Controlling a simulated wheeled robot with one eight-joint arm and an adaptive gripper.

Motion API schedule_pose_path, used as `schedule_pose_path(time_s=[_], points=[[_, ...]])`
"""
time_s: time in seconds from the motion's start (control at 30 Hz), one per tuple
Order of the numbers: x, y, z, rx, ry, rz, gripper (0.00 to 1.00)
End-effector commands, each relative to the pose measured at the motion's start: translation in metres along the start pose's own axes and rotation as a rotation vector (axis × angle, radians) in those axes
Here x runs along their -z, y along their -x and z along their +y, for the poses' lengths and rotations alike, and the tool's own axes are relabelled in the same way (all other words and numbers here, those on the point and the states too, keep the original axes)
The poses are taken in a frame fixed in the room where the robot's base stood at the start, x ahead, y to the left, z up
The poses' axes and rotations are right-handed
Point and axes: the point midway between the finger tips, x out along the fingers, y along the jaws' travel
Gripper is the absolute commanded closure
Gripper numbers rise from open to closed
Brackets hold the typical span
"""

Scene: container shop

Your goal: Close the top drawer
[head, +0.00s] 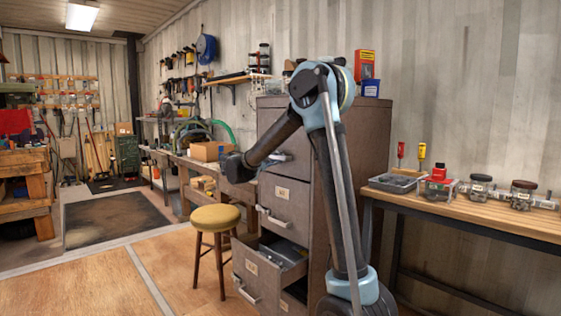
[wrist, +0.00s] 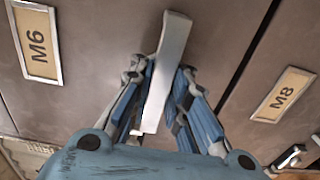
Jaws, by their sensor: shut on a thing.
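A brown-grey metal filing cabinet (head: 369,140) stands in the head view behind my arm. In the wrist view my gripper (wrist: 163,78) is shut on a pale bar handle (wrist: 173,42) of the drawer front labelled M6 (wrist: 38,43). A seam divides this front from the M8 drawer front (wrist: 283,95). In the head view the upper drawer front is largely hidden by my arm, and my gripper's fingers cannot be made out. I cannot tell whether the M6 drawer is fully flush. A lower drawer (head: 254,281) of the cabinet is pulled out.
A round stool (head: 214,217) with a yellow seat stands left of the cabinet. A wooden bench (head: 470,212) with jars and a tray is on the right. A workbench (head: 183,160) runs along the wall behind the stool. Open floor (head: 85,280) lies at the front left.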

Motion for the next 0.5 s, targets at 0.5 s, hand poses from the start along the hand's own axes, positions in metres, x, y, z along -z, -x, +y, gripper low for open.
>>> schedule_pose_path(time_s=[0.5], points=[[-0.0006, 0.0013, -0.0014, 0.003, 0.000, 0.000, 0.63]])
